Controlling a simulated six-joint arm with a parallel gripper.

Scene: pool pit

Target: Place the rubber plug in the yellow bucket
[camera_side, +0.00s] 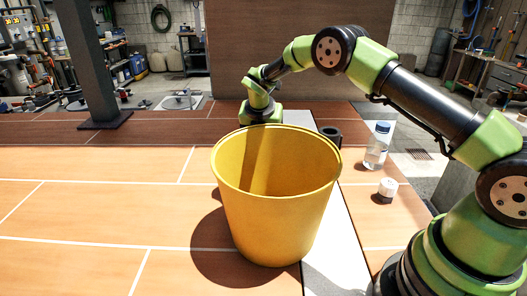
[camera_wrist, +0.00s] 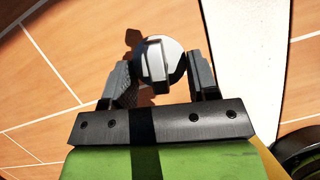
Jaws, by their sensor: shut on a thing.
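The yellow bucket (camera_side: 275,215) stands upright and open-topped on the wooden floor in the side view. A sliver of yellow also shows at the lower right of the wrist view (camera_wrist: 264,130). In the wrist view, my gripper (camera_wrist: 157,64) is shut on a round grey plug with a raised bar across its top, the rubber plug (camera_wrist: 174,48). One finger is on each side of it. In the side view my wrist is behind the bucket's far rim, and the bucket hides the fingers and the plug.
A clear bottle with a blue cap (camera_side: 377,146) and a small white-topped jar (camera_side: 388,187) stand right of the bucket. A dark cylinder (camera_side: 331,134) stands behind its right rim. A dark post (camera_side: 90,65) stands at the left. The floor left of the bucket is clear.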

